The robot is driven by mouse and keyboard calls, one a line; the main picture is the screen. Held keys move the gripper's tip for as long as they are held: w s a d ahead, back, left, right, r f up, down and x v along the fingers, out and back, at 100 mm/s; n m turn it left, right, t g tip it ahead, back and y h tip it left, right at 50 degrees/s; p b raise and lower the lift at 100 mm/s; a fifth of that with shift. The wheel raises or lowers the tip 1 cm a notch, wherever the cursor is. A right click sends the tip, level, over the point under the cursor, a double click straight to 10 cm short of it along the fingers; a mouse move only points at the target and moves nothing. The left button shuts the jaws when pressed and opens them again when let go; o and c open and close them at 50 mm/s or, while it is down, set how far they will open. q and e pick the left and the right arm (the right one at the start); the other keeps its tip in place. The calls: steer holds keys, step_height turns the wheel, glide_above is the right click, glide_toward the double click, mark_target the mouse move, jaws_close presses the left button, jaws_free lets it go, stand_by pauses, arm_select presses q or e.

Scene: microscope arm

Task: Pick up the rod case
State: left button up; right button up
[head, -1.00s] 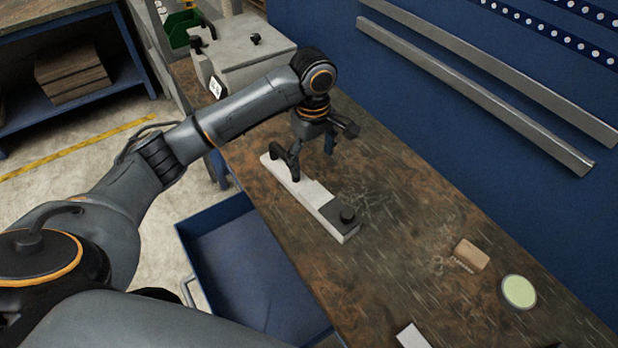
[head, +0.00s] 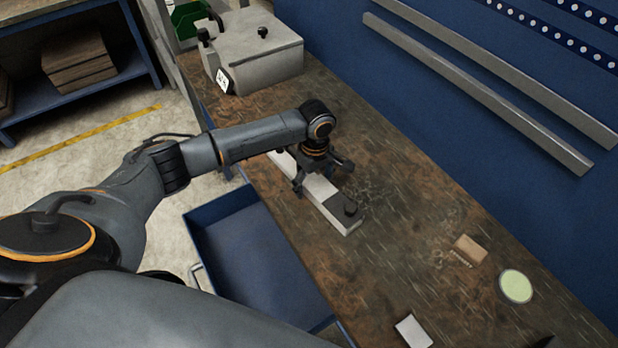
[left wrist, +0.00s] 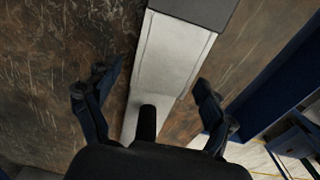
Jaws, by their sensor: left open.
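The rod case, a long, narrow pale case (head: 319,190) with a dark block and black knob at its near end, lies on the wooden bench. In the left wrist view the case (left wrist: 172,55) runs up between the fingers, with its dark end at the top. My left gripper (head: 320,179) points down over the middle of the case and covers part of it. In the left wrist view the gripper (left wrist: 152,85) is open, one finger on each side of the case. A black upright piece stands between the fingers. Contact cannot be told.
The bench (head: 400,250) also holds a grey box (head: 258,55) with black knobs at the far left, a tan block (head: 470,249), a pale green disc (head: 516,287) and a white piece (head: 413,331). A blue open drawer (head: 255,260) sticks out below the front edge. A blue wall stands behind.

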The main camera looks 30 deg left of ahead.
arm_select(q)
steer(key=c, duration=1.6)
steer(key=shift+r, duration=0.1)
jaws_close()
